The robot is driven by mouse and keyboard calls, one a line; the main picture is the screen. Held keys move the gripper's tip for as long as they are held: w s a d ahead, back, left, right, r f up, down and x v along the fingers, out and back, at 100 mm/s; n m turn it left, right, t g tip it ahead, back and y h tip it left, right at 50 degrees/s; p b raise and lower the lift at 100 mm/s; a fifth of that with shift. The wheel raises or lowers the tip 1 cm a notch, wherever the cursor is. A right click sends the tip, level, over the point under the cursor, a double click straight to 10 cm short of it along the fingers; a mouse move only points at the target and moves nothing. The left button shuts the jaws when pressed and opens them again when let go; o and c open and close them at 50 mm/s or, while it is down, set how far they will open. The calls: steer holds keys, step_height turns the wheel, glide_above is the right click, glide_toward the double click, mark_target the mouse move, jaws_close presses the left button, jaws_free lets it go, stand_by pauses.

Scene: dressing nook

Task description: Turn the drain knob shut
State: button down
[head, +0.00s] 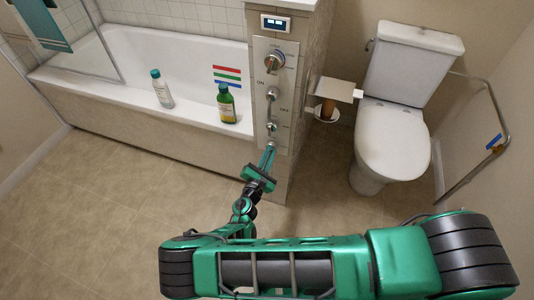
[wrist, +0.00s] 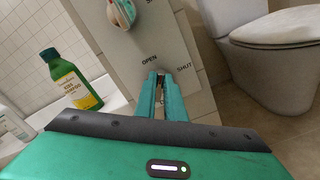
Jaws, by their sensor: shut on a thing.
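The drain knob is at the bottom of the pale control panel (head: 286,68), where the words OPEN and SHUT (wrist: 184,67) are printed in the wrist view. My gripper (head: 269,149) reaches up to this lowest spot. In the wrist view my gripper (wrist: 162,77) has its two teal fingers close together, closed on the knob between them. The fingers hide most of the knob, so I cannot tell which word it points to.
Other controls sit above, including a large dial (head: 273,63) and a small display (head: 275,23). A green bottle (head: 227,108) and a white bottle (head: 162,91) stand on the tub rim to the left. A toilet (head: 394,130) and paper holder (head: 337,90) are right. The floor is clear.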

steer(key=m, duration=0.3)
steer(key=f+m, duration=0.1)
steer(key=m, duration=0.7)
steer(key=shift+s+d+f, duration=0.1)
steer(key=shift+s+f, duration=0.05)
stand_by(0.5)
steer(key=c, duration=1.8)
jaws_free()
steer(key=shift+c, duration=0.2)
steer(key=shift+d, duration=0.1)
steer(key=shift+s, duration=0.1)
steer(key=v, duration=1)
steer(key=shift+s, duration=0.25)
